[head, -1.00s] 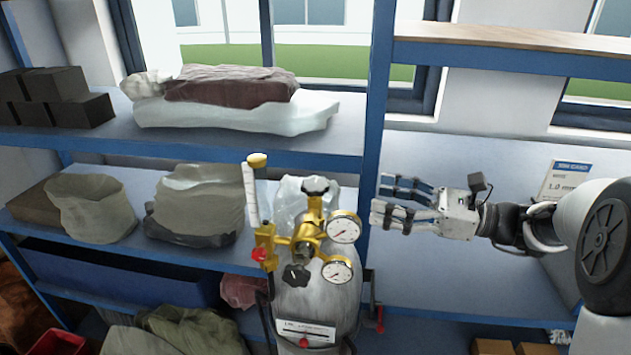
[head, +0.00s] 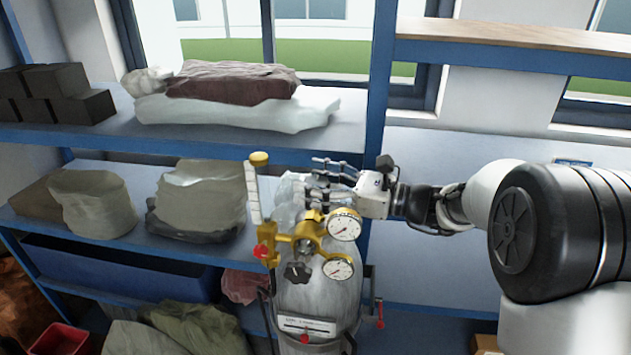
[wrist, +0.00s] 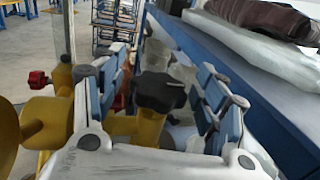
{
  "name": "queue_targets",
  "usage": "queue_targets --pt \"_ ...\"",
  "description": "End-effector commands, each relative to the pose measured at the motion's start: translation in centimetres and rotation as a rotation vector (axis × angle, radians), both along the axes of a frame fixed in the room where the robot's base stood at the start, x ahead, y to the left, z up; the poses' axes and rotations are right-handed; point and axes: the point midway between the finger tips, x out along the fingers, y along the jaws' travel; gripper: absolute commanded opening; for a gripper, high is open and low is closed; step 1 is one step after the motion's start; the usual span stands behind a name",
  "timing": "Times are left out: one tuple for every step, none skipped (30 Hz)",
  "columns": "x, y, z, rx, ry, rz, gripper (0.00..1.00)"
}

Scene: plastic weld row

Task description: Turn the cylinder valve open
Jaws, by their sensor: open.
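A grey gas cylinder (head: 308,300) stands in front of the shelving, with a brass regulator (head: 306,231) and two round gauges (head: 344,224) on top. In the wrist view the black lobed valve handwheel (wrist: 160,92) sits on its yellow stem, between the two fingers of my gripper (wrist: 158,95). The fingers are open, one on each side, with visible gaps to the wheel. A second black knob (head: 297,272) is low on the regulator's front.
A flowmeter tube with a yellow cap (head: 258,158) rises left of the regulator, with a red knob (head: 261,251) below it. A blue shelf post (head: 378,110) stands close behind my gripper. Bags and wrapped bundles (head: 232,85) fill the left shelves.

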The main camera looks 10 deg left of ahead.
Motion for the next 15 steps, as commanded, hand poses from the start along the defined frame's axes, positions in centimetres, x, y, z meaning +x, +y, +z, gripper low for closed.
queue_targets --pt "0.01 -0.01 -0.01 0.0 0.0 0.0 0.66" --pt "0.01 -0.01 -0.01 0.0 0.0 0.0 0.66" --pt "0.01 -0.02 -0.01 0.0 0.0 0.0 0.66" --pt "0.01 -0.02 -0.01 0.0 0.0 0.0 0.65" --pt "0.01 -0.02 -0.01 0.0 0.0 0.0 0.62" --pt "0.01 -0.03 -0.01 0.0 0.0 0.0 0.6" --pt "0.01 -0.03 -0.01 0.0 0.0 0.0 0.58" --pt "0.01 -0.03 -0.01 0.0 0.0 0.0 0.56" --pt "0.01 -0.03 -0.01 0.0 0.0 0.0 0.53" --pt "0.0 -0.04 -0.01 0.0 0.0 0.0 0.51" --pt "0.0 -0.04 -0.01 0.0 0.0 0.0 0.49" --pt "0.0 -0.04 -0.01 0.0 0.0 0.0 0.47" --pt "0.0 -0.04 -0.01 0.0 0.0 0.0 0.45" --pt "0.0 -0.04 -0.01 0.0 0.0 0.0 0.42" --pt "0.0 -0.04 -0.01 0.0 0.0 0.0 0.4"
